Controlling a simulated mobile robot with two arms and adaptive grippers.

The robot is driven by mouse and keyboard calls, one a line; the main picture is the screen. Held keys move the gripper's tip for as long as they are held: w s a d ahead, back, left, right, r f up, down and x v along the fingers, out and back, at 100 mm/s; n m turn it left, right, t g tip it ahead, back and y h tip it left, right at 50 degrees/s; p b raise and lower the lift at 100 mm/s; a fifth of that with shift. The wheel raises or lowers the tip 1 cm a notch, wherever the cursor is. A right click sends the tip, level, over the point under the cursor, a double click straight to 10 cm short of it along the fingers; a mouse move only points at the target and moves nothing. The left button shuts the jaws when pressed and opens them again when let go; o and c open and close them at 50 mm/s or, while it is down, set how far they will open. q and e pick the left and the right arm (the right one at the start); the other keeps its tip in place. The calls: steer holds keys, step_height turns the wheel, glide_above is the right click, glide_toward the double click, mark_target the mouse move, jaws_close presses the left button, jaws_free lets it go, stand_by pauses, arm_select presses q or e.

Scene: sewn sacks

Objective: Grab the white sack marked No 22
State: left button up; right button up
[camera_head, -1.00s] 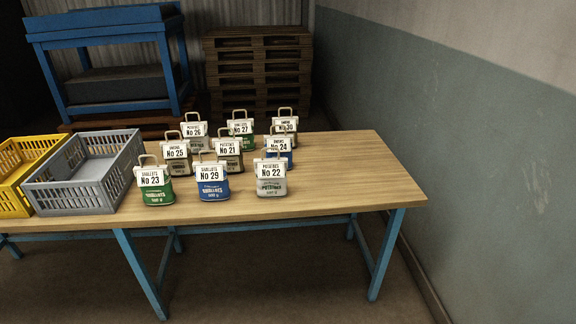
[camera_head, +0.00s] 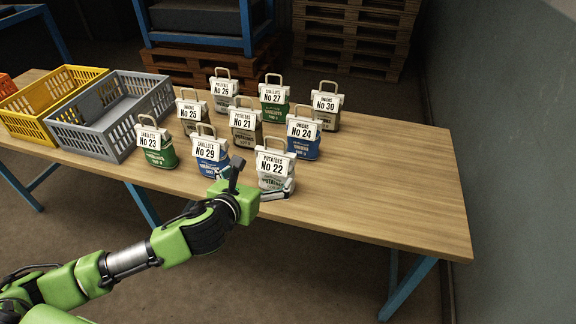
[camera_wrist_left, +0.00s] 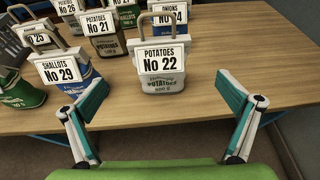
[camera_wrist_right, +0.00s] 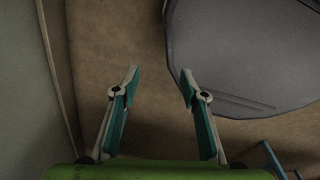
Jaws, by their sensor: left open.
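The white sack marked No 22 (camera_head: 272,162), labelled Potatoes, stands upright near the front edge of the table, with a handle loop on top. It also shows in the left wrist view (camera_wrist_left: 161,68), centred ahead of the jaws. My left gripper (camera_head: 262,180) is open on the near side of this sack, low by its front. In the left wrist view the fingers (camera_wrist_left: 163,92) are spread wide, one to each side of the sack and nearer than it, with nothing between them. My right gripper (camera_wrist_right: 159,73) is open and empty, seen only in its own wrist view.
Sack No 29 (camera_head: 209,152) stands close to the left of No 22, and sack No 24 (camera_head: 304,138) behind to the right. Sack No 21 (camera_head: 245,125) and several others stand behind. A grey crate (camera_head: 93,141) is at left. The table's right part (camera_head: 400,180) is clear.

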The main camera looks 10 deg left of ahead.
mark_target(274, 160)
arm_select(q)
steer(key=x, duration=0.7)
steer(key=shift+w+f, duration=0.1)
steer(key=shift+w, duration=0.2)
steer(key=shift+w+f+p, duration=0.1)
steer(key=shift+w+p, duration=0.2)
steer(key=x, duration=0.4)
steer(key=shift+w+f, duration=0.1)
steer(key=shift+w, duration=0.05)
steer(key=shift+c, duration=1.2)
steer(key=c, duration=1.9)
steer(key=shift+o, duration=0.2)
arm_select(e)
steer(key=shift+s+a+r, duration=0.55)
steer(key=shift+s+a, duration=0.2)
steer(key=shift+s, duration=0.05)
